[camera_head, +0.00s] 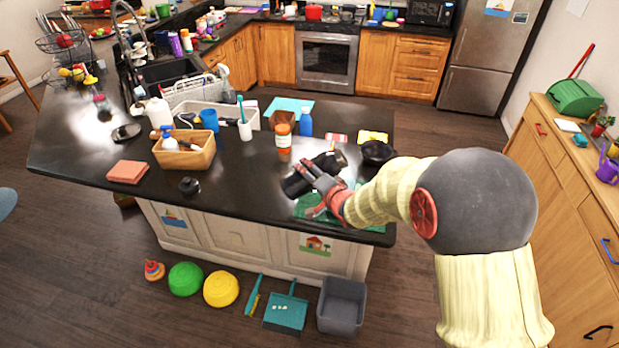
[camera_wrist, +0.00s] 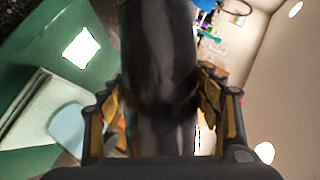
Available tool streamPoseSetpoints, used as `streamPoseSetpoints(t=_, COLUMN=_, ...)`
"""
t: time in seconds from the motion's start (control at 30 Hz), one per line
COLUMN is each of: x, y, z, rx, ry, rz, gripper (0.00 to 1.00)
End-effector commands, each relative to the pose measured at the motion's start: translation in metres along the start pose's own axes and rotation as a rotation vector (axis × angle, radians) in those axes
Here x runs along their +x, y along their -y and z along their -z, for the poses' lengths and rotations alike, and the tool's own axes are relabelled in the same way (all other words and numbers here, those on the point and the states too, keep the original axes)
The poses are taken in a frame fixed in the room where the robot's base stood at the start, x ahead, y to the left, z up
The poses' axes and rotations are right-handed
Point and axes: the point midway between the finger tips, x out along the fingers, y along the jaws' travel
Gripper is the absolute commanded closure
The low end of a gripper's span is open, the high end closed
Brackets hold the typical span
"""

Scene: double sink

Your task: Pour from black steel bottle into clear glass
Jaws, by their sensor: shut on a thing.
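The black steel bottle (camera_head: 297,186) is in my gripper (camera_head: 315,177), over the front right part of the dark counter. It looks tilted, with one end toward the lower left. In the wrist view the bottle (camera_wrist: 160,45) fills the middle of the picture, between the two fingers of my gripper (camera_wrist: 162,88), which are shut on it. I cannot make out the clear glass in either view. My gripper and the bottle hide part of the counter there.
A green mat (camera_head: 310,207) lies below my gripper. An orange jar (camera_head: 283,140), a blue bottle (camera_head: 305,122) and a dark rounded thing (camera_head: 376,152) stand close by. A wooden caddy (camera_head: 184,153) is farther left. The counter's front middle is mostly clear.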

Motion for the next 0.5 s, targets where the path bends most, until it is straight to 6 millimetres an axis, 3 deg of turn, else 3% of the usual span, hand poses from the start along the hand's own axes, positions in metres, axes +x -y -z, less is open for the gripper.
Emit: streamPoseSetpoints(t=0.5, x=-0.0008, y=0.0061, z=0.0026, rx=-0.202, ry=-0.047, rz=-0.076, gripper=0.94)
